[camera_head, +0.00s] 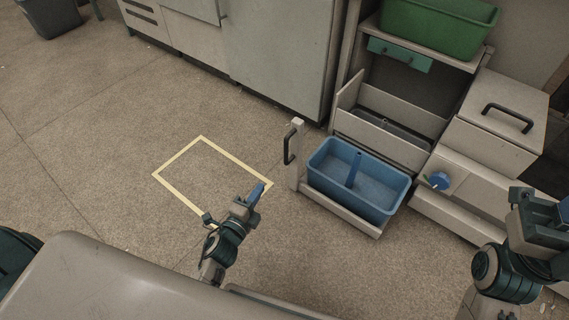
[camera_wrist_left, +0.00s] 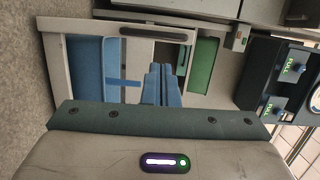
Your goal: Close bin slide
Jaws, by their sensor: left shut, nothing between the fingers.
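The bin slide (camera_head: 342,207) is pulled out from the cabinet, with a blue bin (camera_head: 380,208) on it. Its upright front post (camera_head: 297,164) carries a black handle (camera_head: 289,146). In the left wrist view the handle (camera_wrist_left: 153,33) and the blue bin (camera_wrist_left: 85,62) lie beyond my fingers. My left gripper (camera_head: 260,188) is shut and empty, in front of the slide and to the left of the handle, apart from it. Its blue fingers (camera_wrist_left: 161,84) lie together in the left wrist view. My right gripper (camera_head: 540,205) is at the right edge; its fingertips are not clear.
A green bin (camera_head: 435,32) sits on the shelf above. A lidded box (camera_head: 500,110) with a black handle and a blue knob (camera_head: 439,180) are right of the slide. A yellow floor outline (camera_head: 178,160) lies to the left. The floor left of the slide is clear.

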